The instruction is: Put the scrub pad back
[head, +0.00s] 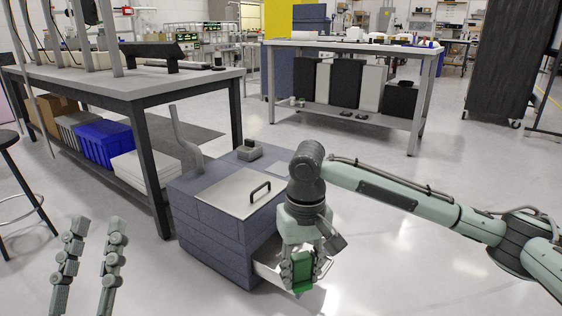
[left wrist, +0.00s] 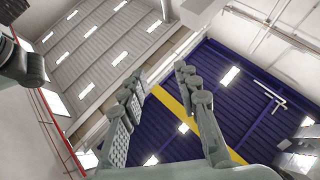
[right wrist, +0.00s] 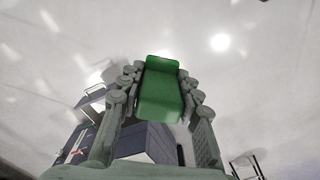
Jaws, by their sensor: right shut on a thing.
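The scrub pad is a green block (head: 303,270) held between the fingers of my right gripper (head: 301,276). In the right wrist view the pad (right wrist: 161,92) stands out past the fingertips, with bare floor behind it. In the head view my right gripper points down in front of the blue-grey cabinet (head: 214,233), by its pulled-out drawer (head: 267,264). The gripper and arm hide part of the drawer, and I cannot tell how high the pad is above it. My left gripper (head: 90,250) is open and empty at the lower left; its fingers (left wrist: 163,95) point upward in its wrist view.
A light panel (head: 230,194) with a black handle (head: 260,191) covers part of the cabinet top. A workbench (head: 130,88) stands at the left.

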